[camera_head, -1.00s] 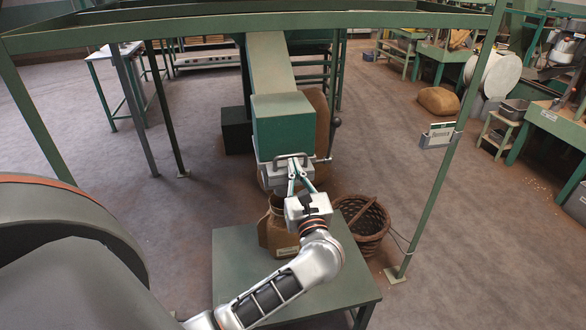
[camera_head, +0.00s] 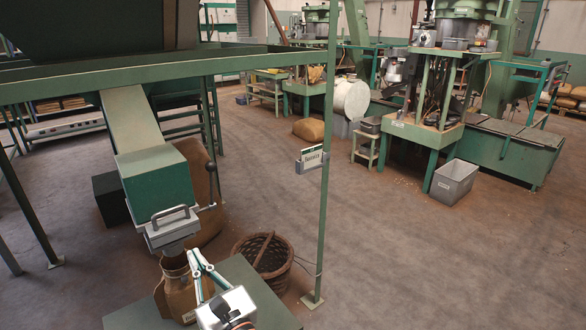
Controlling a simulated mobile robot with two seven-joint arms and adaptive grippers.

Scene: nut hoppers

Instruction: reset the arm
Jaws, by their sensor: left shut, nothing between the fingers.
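My left gripper (camera_head: 194,258) is at the bottom of the picture, its fingers shut with nothing between them. It points up and away over the green table (camera_head: 257,297). Its fingers overlap the right side of a brown sack (camera_head: 178,288) with a small label; I cannot tell whether they touch it. Just beyond stands a green hopper box (camera_head: 154,182) with a grey metal gate and bar handle (camera_head: 170,213) at its lower front. The fingertips show below and right of that handle, apart from it. My right gripper is not in view.
A wicker basket (camera_head: 262,256) stands on the floor right of the table. The floor at centre right is clear. Machines and a grey bin (camera_head: 453,182) stand farther back.

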